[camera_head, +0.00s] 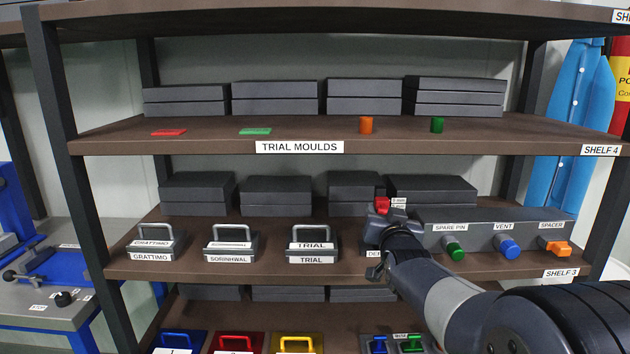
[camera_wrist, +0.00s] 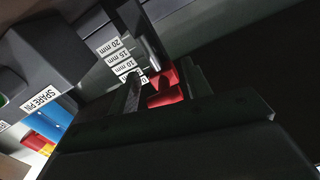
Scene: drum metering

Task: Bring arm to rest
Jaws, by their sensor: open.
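My arm reaches in from the lower right of the head view to shelf 3. My gripper (camera_head: 378,262) is by the left end of the grey box, in front of a partly covered label. In the wrist view my gripper (camera_wrist: 162,88) is open, with its dark fingers on either side of a red piece (camera_wrist: 163,90). The red piece (camera_head: 382,205) also shows above the gripper in the head view. Beside it is a label scale (camera_wrist: 122,62) reading 10, 15 and 20 mm; its lowest mark is partly hidden. I cannot tell whether the fingers touch the red piece.
The grey box (camera_head: 480,233) carries a green spare pin (camera_head: 454,249), a blue vent (camera_head: 508,247) and an orange spacer (camera_head: 556,249). Handled moulds (camera_head: 311,243) stand to the left. The upper shelf (camera_head: 330,136) is above. Free room lies in front of the shelves at left.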

